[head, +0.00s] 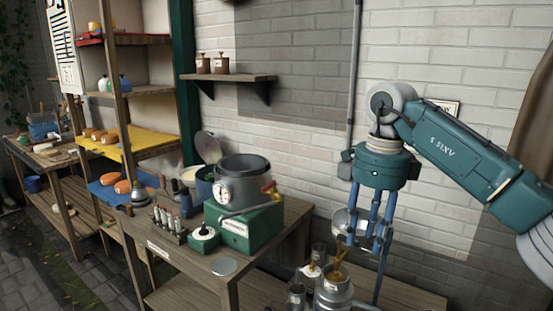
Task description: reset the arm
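My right arm comes in from the right, teal with a grey joint. Its gripper (367,245) hangs down in front of the brick wall with its blue fingers apart, and I see nothing held between them. It shows above and just right of a metal pot with utensils (333,289); whether the fingertips touch anything there I cannot tell. A round metal bowl or pan (350,223) shows partly behind the fingers. My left gripper is not in view.
A green machine with a grey drum (243,180) stands on a wooden table (262,258) with small bottles (167,219). A wall shelf (232,78) holds two brown jars. Tall shelving (150,140) with coloured trays stands at left. The wall above the gripper is mostly clear.

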